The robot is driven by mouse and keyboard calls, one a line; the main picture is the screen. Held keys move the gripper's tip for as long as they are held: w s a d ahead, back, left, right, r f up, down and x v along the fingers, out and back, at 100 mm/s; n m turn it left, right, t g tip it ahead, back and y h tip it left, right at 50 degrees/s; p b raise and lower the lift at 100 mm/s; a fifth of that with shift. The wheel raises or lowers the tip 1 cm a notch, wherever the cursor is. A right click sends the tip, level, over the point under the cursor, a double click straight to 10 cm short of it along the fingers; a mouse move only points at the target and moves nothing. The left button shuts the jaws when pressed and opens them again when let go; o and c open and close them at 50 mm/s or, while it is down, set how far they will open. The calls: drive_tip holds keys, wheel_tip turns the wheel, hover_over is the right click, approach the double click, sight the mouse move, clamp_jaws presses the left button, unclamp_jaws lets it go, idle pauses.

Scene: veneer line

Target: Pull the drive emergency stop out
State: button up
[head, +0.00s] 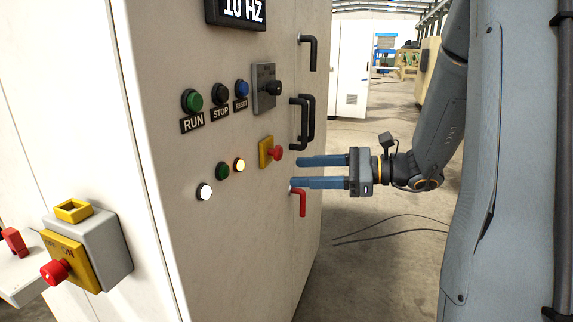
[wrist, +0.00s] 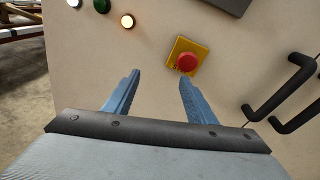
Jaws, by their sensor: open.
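A red emergency stop button (head: 275,153) sits on a yellow plate on the cabinet front, beside the lamps and below a black rotary switch. In the wrist view the red button (wrist: 188,62) lies just beyond the tip of the right finger, off-centre to the right. My gripper (head: 297,172) is open and empty, with blue fingers pointing at the cabinet a little below and right of the button. The open fingers also show in the wrist view (wrist: 160,77), with bare panel between their tips. They appear apart from the button.
The cabinet has black handles (head: 304,120) and a red handle (head: 299,201) close to my gripper. A lit amber lamp (head: 239,165) is left of the stop. A cable (head: 390,231) lies on the floor.

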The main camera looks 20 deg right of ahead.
sight(281, 153)
wheel_tip(281, 153, up, 2)
drive_tip(key=w+d+m+t, duration=0.1)
drive_tip(key=w+d+t, duration=0.1)
drive_tip(key=d, duration=0.1)
drive_tip(key=shift+r+p+x, duration=0.15)
drive_tip(key=shift+p+x, duration=0.15)
drive_tip(key=shift+x, duration=1.55)
drive_tip(key=shift+r+p+x, duration=0.15)
drive_tip(key=shift+p+x, duration=0.15)
drive_tip(key=shift+x, duration=1.55)
drive_tip(key=shift+w, duration=0.1)
